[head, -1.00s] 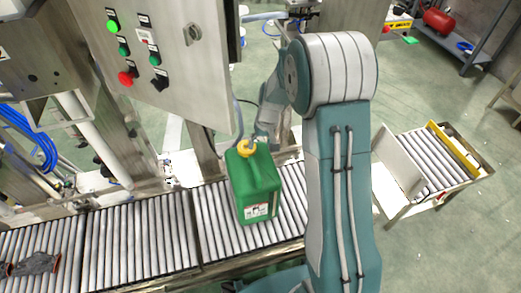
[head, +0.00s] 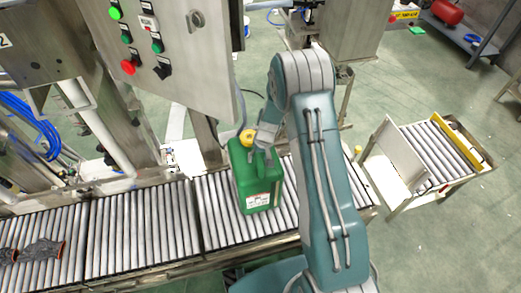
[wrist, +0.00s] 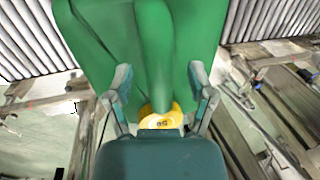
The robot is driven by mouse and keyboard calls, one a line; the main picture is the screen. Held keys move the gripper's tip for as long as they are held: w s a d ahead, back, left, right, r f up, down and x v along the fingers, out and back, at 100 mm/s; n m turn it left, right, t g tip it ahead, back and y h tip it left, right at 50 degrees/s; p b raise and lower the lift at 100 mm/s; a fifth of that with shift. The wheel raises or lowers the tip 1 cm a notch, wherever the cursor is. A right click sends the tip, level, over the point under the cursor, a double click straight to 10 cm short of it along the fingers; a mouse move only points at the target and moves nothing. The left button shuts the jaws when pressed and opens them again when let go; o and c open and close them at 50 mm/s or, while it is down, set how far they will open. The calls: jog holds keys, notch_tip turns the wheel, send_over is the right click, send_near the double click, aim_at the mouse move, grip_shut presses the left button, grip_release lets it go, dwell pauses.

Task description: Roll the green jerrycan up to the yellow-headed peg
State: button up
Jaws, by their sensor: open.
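The green jerrycan (head: 243,180) stands upright on the roller conveyor, white label towards me. Its yellow cap (head: 248,136) is on top, partly hidden by my gripper (head: 266,140). In the wrist view my gripper (wrist: 158,82) is open, with one finger on each side of the jerrycan's handle (wrist: 155,50); I cannot tell whether they touch it. The yellow cap (wrist: 160,118) shows close below the handle there. A small yellow knob (head: 357,150), perhaps the head of the yellow-headed peg, shows near the conveyor's right end, just right of my arm.
The roller conveyor (head: 140,230) runs left to right; gloves (head: 40,250) lie on its left part. A control panel (head: 180,50) overhangs behind the jerrycan. A separate roller cart (head: 435,160) stands at right. The rollers right of the jerrycan look clear where my arm does not cover them.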

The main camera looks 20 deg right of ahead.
jog(key=shift+a+f, duration=0.15)
jog(key=shift+f, duration=0.45)
grip_shut()
